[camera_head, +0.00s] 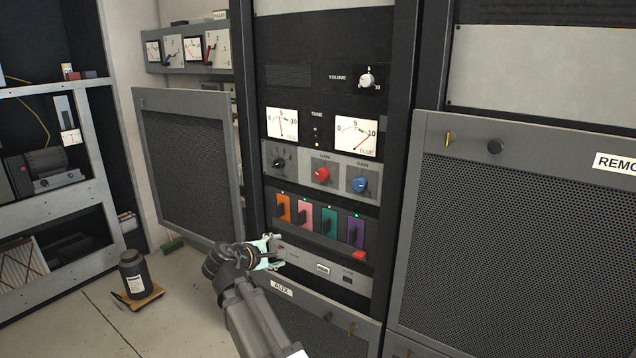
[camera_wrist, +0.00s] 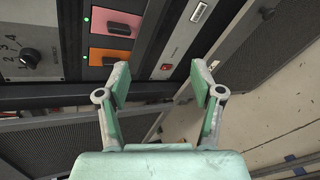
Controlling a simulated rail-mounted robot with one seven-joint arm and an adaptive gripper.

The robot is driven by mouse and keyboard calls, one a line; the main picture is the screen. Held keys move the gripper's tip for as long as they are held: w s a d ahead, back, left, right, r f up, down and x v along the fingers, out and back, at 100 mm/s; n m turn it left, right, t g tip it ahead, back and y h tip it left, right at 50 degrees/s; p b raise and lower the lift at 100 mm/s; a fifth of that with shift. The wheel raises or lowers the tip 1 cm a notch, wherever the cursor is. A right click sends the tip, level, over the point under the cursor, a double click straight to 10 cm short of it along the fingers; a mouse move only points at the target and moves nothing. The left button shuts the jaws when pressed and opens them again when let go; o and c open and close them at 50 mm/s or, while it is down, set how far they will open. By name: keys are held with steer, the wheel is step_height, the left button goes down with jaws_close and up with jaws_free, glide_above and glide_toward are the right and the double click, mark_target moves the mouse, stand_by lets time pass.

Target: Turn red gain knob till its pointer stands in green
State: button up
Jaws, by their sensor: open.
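My gripper (camera_head: 272,252) is low in front of the rack, below and left of the red knob. In the wrist view my gripper (camera_wrist: 163,86) is open and empty. The red knob is outside that view.
Orange, pink, green and purple modules (camera_head: 329,221) with dark handles lie below the knobs; the orange module (camera_wrist: 111,50) is near my fingers in the wrist view. A mesh door (camera_head: 187,160) stands open at left.

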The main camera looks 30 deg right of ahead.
step_height(320, 180, up, 12)
steer(key=d+n+h, duration=0.2)
steer(key=n, duration=0.1)
steer(key=n+t+h, duration=0.1)
steer(key=n+h, duration=0.2)
steer(key=n, duration=0.2)
glide_toward(320, 176)
steer(key=p+x, duration=0.4)
steer(key=x, duration=0.5)
steer(key=c, duration=1.1)
